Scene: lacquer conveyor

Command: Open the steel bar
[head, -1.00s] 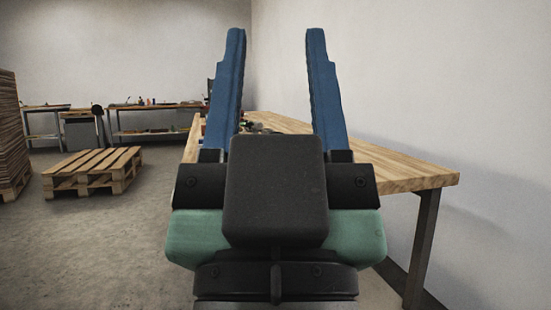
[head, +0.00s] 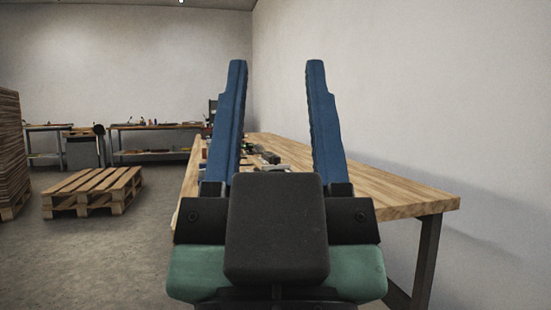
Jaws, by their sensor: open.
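My gripper (head: 277,68) is open in the middle of the head view. Its two blue fingers point up and away, with nothing between them. It stands in front of a wooden workbench (head: 400,193) and hides part of it. I cannot make out a steel bar in this view. Small dark items (head: 262,153) lie on the far part of the bench, too small to identify.
A wooden pallet (head: 92,190) lies on the floor at left, beside a stack of boards (head: 10,150). More benches (head: 155,128) with small items stand along the back wall. A wall runs along the right. The floor at lower left is clear.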

